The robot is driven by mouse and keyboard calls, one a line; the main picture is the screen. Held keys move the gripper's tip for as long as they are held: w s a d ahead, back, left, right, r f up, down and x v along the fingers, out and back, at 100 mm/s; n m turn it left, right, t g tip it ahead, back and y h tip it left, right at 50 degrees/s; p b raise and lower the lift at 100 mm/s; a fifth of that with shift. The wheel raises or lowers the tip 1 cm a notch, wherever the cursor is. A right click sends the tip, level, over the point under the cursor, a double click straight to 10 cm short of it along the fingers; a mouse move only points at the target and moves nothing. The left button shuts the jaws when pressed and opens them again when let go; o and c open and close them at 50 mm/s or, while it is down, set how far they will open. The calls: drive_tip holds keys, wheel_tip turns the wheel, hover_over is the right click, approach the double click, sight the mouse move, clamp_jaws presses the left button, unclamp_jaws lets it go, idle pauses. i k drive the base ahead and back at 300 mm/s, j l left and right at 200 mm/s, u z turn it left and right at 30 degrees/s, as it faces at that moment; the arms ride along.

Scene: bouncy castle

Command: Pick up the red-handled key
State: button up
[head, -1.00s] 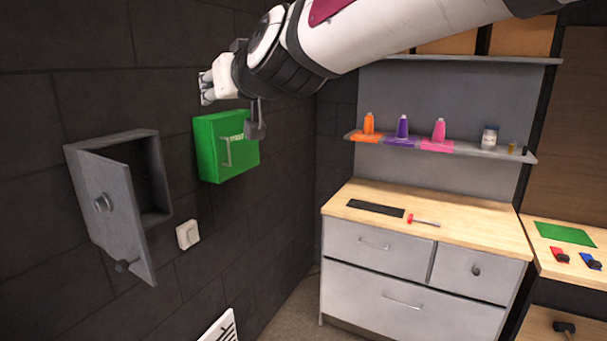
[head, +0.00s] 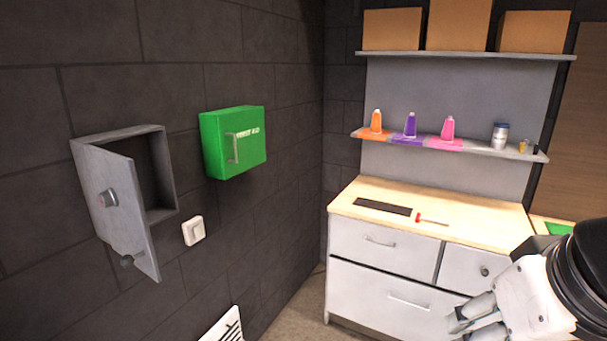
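A small tool with a red handle and a thin metal shaft (head: 431,220) lies on the wooden counter top (head: 470,222); it looks more like a screwdriver, but is too small to be sure. A red and a blue item lay on the side table at the right a second ago; my arm now covers that spot, so I cannot see them. My gripper (head: 465,322) is at the lower right, in front of the drawers and apart from the red-handled tool. Its fingers point left and seem empty; their opening is unclear.
A dark strip (head: 383,207) lies beside the tool. Several bottles stand on the shelf (head: 475,148) above. An open grey wall box (head: 165,175) and a green first-aid box (head: 216,160) hang on the left wall. A green mat (head: 557,228) shows partly at right.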

sight(419, 218)
drive_tip(key=u, duration=1.35)
drive_tip(key=z, duration=1.9)
drive_tip(key=i+z, duration=0.1)
drive_tip(key=i, duration=0.65)
drive_tip(key=i+z, duration=0.1)
drive_tip(key=i, duration=0.65)
drive_tip(key=i+j+z, duration=0.1)
drive_tip(key=i, duration=0.7)
drive_tip(key=j, duration=0.05)
